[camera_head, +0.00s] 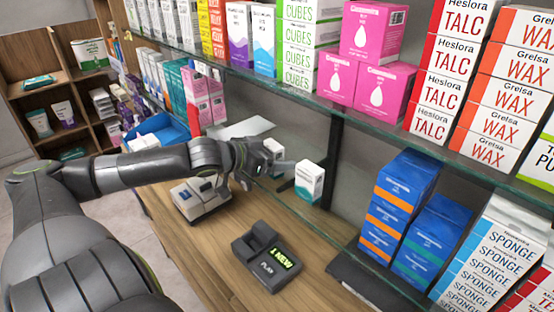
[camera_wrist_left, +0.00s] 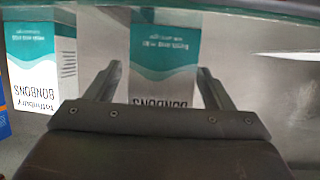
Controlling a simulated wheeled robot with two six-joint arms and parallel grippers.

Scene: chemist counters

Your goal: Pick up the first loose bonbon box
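Two white-and-teal bonbon boxes show upside down in the left wrist view. One bonbon box (camera_wrist_left: 165,50) lies straight ahead, lined up between the fingers of my left gripper (camera_wrist_left: 160,72). The other bonbon box (camera_wrist_left: 40,65) stands to the left, outside the fingers. The fingers are apart and I see no clear contact with either box. In the head view my left gripper (camera_head: 278,166) reaches right under the glass shelf. A white-and-teal box (camera_head: 309,182) stands upright just beyond it, and another box (camera_head: 273,148) is partly hidden behind it. My right gripper is out of view.
The glass shelf (camera_head: 300,92) with stacked boxes hangs close above my left gripper. A card terminal (camera_head: 266,257) and a grey-white device (camera_head: 199,200) stand on the wooden counter (camera_head: 215,255). Blue boxes (camera_head: 398,205) are stacked to the right.

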